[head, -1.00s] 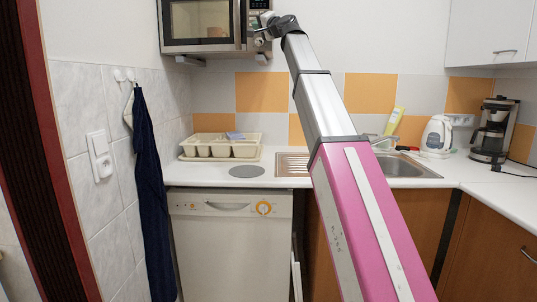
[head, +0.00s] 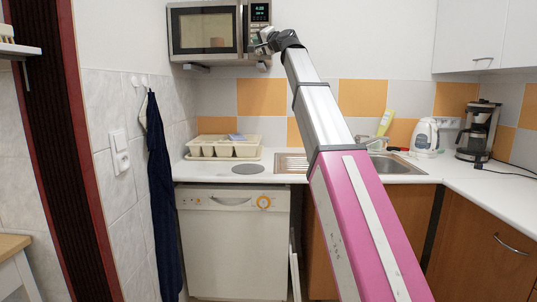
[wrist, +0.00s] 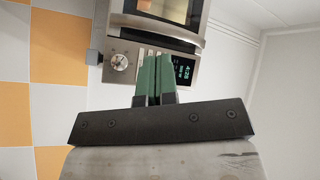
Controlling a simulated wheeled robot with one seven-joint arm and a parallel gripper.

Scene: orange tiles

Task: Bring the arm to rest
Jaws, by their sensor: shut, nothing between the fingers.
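My arm, pink and silver, reaches up from the bottom right in the head view. My gripper (head: 264,46) is at its top end, small and dark beside the microwave's lower right corner. In the wrist view my gripper (wrist: 155,58) shows two green fingers side by side, shut with nothing between them. Beyond the fingertips is the microwave's control panel (wrist: 176,66) with a lit display and a knob. I cannot tell whether the fingertips touch the panel.
The microwave (head: 205,32) sits on a wall bracket, its door shut. Below are a dish rack (head: 224,147), the counter (head: 205,170), the sink (head: 390,165), a kettle (head: 424,136) and a coffee maker (head: 478,131). A dark cloth (head: 163,200) hangs on the left wall.

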